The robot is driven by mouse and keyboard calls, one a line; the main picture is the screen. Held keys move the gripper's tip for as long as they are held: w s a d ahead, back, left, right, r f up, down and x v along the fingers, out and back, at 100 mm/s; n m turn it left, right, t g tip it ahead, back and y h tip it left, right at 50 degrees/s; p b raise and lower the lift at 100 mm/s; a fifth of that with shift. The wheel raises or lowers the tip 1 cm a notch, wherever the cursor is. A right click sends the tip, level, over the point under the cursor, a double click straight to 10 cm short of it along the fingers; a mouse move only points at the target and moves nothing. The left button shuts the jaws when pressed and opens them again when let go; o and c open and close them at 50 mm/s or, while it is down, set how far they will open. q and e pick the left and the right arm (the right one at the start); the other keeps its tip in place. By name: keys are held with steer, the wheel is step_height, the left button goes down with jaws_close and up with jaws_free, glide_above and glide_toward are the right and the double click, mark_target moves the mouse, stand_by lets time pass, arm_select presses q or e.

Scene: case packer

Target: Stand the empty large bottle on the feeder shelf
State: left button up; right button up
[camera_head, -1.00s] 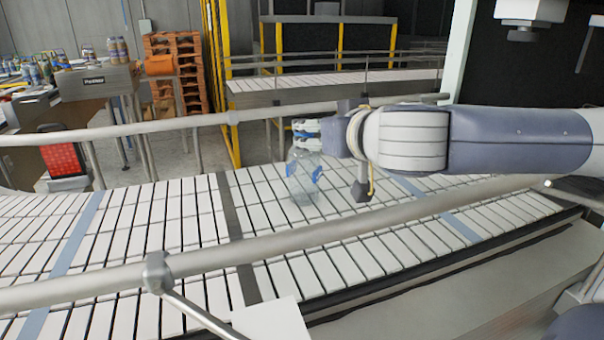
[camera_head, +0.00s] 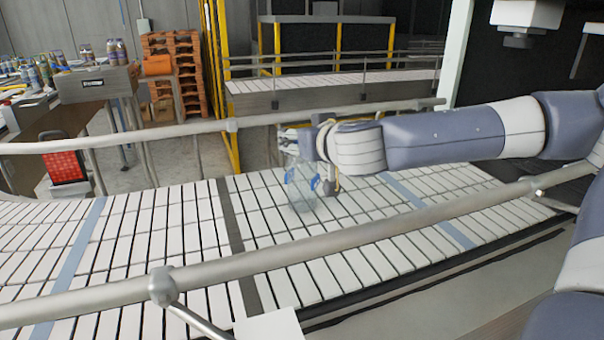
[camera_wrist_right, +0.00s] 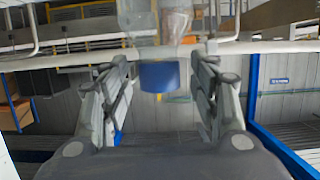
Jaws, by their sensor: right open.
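A clear, see-through large bottle (camera_head: 301,196) appears upright on the white slatted conveyor belt, inside the near and far rails. My right gripper (camera_head: 301,180) reaches in from the right. Whether either finger touches the bottle I cannot tell. I cannot make out the feeder shelf for certain. My left gripper is not in view.
A near metal rail (camera_head: 330,237) and a far rail (camera_head: 175,130) bound the conveyor belt (camera_head: 150,225). A second conveyor (camera_head: 330,82) runs behind. The belt left of the bottle is clear.

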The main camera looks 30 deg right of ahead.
steer(key=shift+w+d+f, duration=0.1)
steer(key=shift+w+f, duration=0.05)
steer(key=shift+w, duration=0.15)
steer(key=c, duration=1.1)
steer(key=shift+c, duration=0.2)
steer(key=shift+r, duration=0.2)
